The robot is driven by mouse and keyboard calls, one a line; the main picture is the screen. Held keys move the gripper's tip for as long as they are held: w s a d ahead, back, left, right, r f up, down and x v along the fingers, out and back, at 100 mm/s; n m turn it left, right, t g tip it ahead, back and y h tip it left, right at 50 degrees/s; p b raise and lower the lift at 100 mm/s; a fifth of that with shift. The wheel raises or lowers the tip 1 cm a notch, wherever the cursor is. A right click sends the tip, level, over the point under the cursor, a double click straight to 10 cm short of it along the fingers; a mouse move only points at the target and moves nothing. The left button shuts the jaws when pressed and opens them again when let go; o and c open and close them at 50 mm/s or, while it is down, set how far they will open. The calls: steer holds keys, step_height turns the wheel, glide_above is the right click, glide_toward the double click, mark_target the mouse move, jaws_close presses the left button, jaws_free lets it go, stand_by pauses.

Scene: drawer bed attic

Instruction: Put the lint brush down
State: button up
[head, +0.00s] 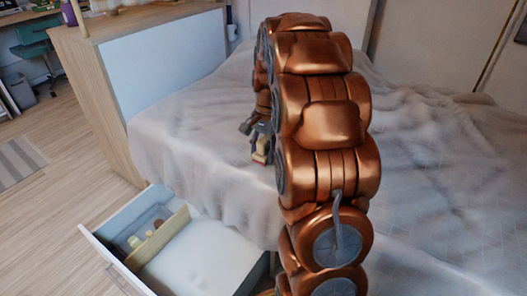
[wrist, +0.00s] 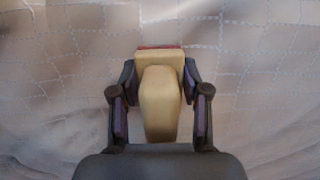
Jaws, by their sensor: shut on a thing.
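The lint brush (wrist: 160,98) is in the middle of the wrist view. It has a pale yellow-tan body with a reddish strip at its far end. My gripper (wrist: 158,85) is shut on it, with one dark finger on each side. In the head view, my gripper (head: 258,142) is left of my copper arm, with the lint brush (head: 261,151) in it. Behind them is the pale blanket of the bed (head: 190,130). I cannot tell the gap between the brush and the blanket. My arm hides part of the gripper.
An open white drawer (head: 205,262) juts out below the bed at lower left, with a wooden divider (head: 158,238) and a clear tray (head: 138,232) of small items. A wooden cabinet (head: 100,95) stands at the bed's left end. The blanket right of my arm is clear.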

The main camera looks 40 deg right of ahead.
steer(key=o, duration=1)
steer(key=shift+r, duration=0.1)
steer(key=r+p, duration=0.1)
steer(key=r, duration=0.3)
steer(key=d+r+p, duration=0.1)
steer(key=r, duration=0.3)
steer(key=r+p, duration=0.1)
steer(key=r, duration=0.3)
steer(key=shift+w+d, duration=0.25)
steer(key=shift+d, duration=0.1)
steer(key=s+a+f+n, duration=0.1)
steer(key=s+a+n, duration=0.35)
steer(key=a, duration=0.45)
steer(key=s+a+f+n+g, duration=0.1)
steer(key=s+a+f+n, duration=0.1)
steer(key=s+a, duration=0.3)
steer(key=s+a+f+n+g+h, duration=0.1)
steer(key=s+a+f+n, duration=0.2)
steer(key=s, duration=0.8)
steer(key=s+a+f+n+g, duration=0.1)
steer(key=s+a+f+n, duration=0.2)
steer(key=s, duration=0.6)
steer(key=shift+s+a+f+n+h, duration=0.15)
steer(key=shift+a+n, duration=0.35)
steer(key=shift+a, duration=0.45)
steer(key=shift+w+a+r+n+h, duration=0.15)
steer(key=shift+a+n, duration=0.3)
steer(key=shift+a, duration=0.5)
